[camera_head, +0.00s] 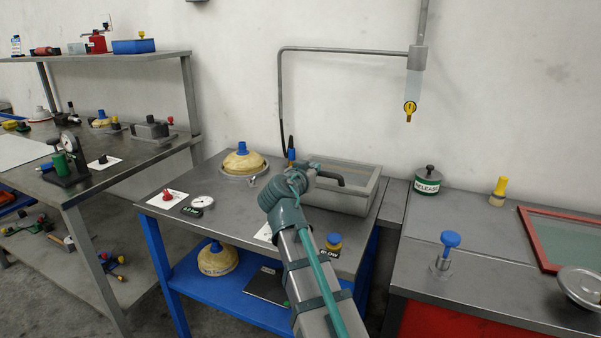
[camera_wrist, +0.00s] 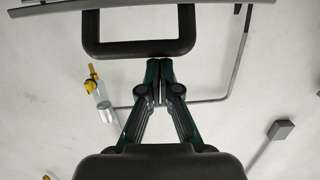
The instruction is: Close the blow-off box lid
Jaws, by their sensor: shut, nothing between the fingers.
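The blow-off box (camera_head: 352,203) is a grey metal box at the back right of the middle table, partly hidden by my arm. I cannot tell the lid's exact angle from this view. In the wrist view, the black loop handle (camera_wrist: 138,49) lies across the top, below a grey edge (camera_wrist: 60,7). My gripper (camera_wrist: 160,66) is shut and empty, its fingertips at or very near the handle's lower bar. I cannot tell whether they touch.
A thin pipe (camera_head: 340,50) runs along the wall behind the box, with a yellow-tipped nozzle (camera_head: 410,108) hanging at right. A yellow dome with a blue cap (camera_head: 243,162) stands left of the box. A release canister (camera_head: 427,181) stands on the right bench.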

